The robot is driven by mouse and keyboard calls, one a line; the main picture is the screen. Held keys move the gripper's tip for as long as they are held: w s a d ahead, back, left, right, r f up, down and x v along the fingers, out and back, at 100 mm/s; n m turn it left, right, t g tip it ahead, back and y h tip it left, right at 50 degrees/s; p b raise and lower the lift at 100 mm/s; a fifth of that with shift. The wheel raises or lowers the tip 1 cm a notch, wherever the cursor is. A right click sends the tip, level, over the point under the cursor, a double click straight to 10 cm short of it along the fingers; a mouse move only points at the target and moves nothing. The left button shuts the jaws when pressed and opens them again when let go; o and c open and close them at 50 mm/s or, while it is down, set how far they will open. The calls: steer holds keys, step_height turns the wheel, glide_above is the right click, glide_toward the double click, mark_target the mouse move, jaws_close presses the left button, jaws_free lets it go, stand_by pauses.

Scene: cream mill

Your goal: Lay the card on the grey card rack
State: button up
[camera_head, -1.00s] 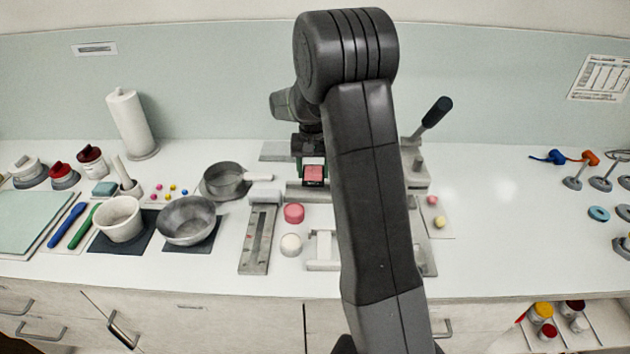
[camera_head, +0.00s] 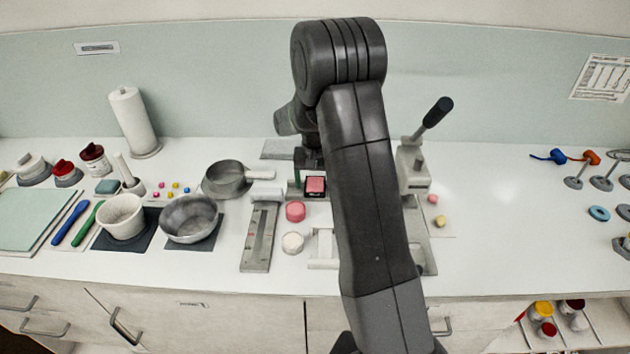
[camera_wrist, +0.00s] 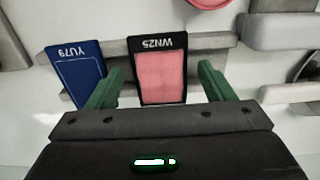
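The card (camera_wrist: 160,78), pink with a black border and marked WNZ5, lies across the grey card rack (camera_wrist: 212,41) in the wrist view. It also shows in the head view (camera_head: 315,186), below my gripper. A blue card (camera_wrist: 78,80) marked YU79 lies beside it on the rack; my arm seems to hide it in the head view. My gripper (camera_wrist: 160,86) is open, with a green finger on each side of the pink card and a gap to both. My arm hides part of the rack in the head view.
A pink disc (camera_head: 295,212) and a white disc (camera_head: 292,243) lie in front of the rack, near a grey slotted plate (camera_head: 260,238). A pan (camera_head: 226,180) stands to the left. A lever press (camera_head: 413,165) stands right of my arm.

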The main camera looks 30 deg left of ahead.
mark_target(315, 187)
step_height(315, 187, up, 12)
steer(key=b, duration=0.1)
steer(key=shift+r, duration=0.2)
stand_by(0.3)
step_height(315, 187, down, 12)
steer(key=shift+f+p, duration=0.1)
steer(key=shift+p, duration=0.6)
steer(key=shift+r, duration=0.3)
steer(key=shift+r+b, duration=0.45)
steer(key=shift+r, duration=1.15)
steer(key=shift+f, duration=0.1)
